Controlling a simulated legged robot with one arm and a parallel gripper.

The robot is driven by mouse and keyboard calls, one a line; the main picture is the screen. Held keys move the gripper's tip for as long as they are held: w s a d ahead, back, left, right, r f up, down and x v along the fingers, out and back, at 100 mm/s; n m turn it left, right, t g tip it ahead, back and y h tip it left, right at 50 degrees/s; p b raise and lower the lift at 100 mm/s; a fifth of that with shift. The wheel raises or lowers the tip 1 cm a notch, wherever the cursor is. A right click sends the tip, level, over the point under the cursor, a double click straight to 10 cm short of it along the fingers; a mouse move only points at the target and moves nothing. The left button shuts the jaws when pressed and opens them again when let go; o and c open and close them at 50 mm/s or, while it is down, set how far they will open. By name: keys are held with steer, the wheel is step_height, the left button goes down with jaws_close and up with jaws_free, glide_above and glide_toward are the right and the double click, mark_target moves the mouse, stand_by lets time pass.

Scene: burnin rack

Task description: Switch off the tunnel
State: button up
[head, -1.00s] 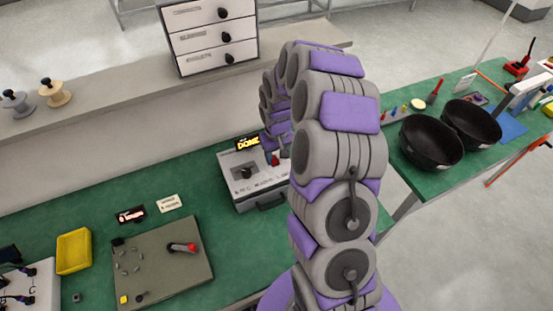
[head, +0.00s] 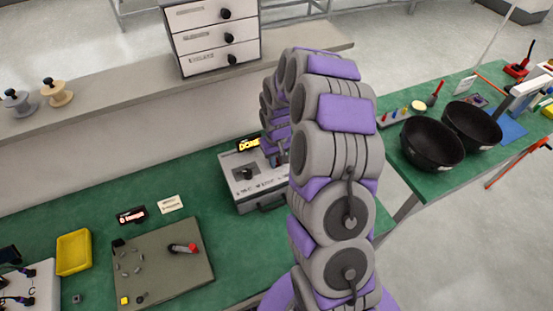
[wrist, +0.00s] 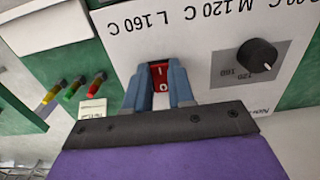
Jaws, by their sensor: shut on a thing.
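The tunnel (head: 256,190) is a light grey box on the green bench in the head view, left of my arm. Its printed panel (wrist: 205,22) fills the upper part of the wrist view, with a black knob (wrist: 257,56). A red rocker switch (wrist: 160,76) marked I and O shows between my fingers. My gripper (wrist: 161,68) has its two blue-grey fingers at the panel, one on each side of the switch, shut on it. In the head view my arm hides most of the gripper and the switch.
A lit sign reading DONE (head: 248,143) stands behind the tunnel. A grey-green board with a red-tipped lever (head: 183,248) and a yellow tray (head: 73,252) lie left. A white drawer unit (head: 212,38) stands on the shelf behind. Black bowls (head: 431,142) sit on the right bench.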

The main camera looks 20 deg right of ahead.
steer(key=shift+w+r+p, duration=0.1)
steer(key=shift+p, duration=0.35)
jaws_close()
steer(key=shift+w+r+g+p, duration=0.1)
steer(key=shift+w+g+p, duration=0.05)
steer(key=shift+g+p, duration=0.55)
steer(key=shift+w+g+p, duration=0.15)
steer(key=shift+g+p, duration=0.5)
steer(key=shift+g, duration=0.05)
steer(key=o, duration=0.9)
jaws_free()
